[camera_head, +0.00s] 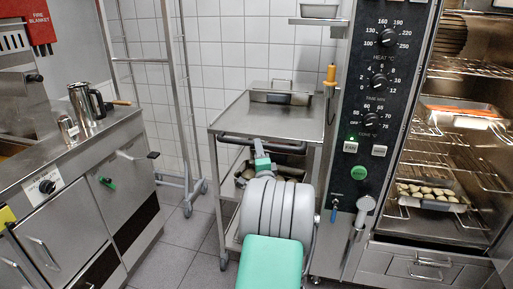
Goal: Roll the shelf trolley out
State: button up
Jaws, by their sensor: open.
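The shelf trolley (240,118) is a steel cart with a flat top and lower shelves, standing between the left counter and the oven. Its dark push handle (235,138) runs along the near edge of the top. A lidded steel pan (281,96) stands on the top, and more pans sit on the shelf below. My gripper (261,148) is open at the handle, near its middle; whether it touches the bar or is around it, I cannot tell. My grey and green arm hides much of the trolley's lower front.
A tall wheeled rack frame (180,90) stands close on the trolley's left. The oven's control column (375,120) stands close on its right, with a hanging spray handle (360,215). A steel counter (60,160) lines the left. Some tiled floor (175,250) is clear at the front left.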

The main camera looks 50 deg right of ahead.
jog(key=x, duration=0.4)
grip_shut()
dwell(0.4)
dwell(1.0)
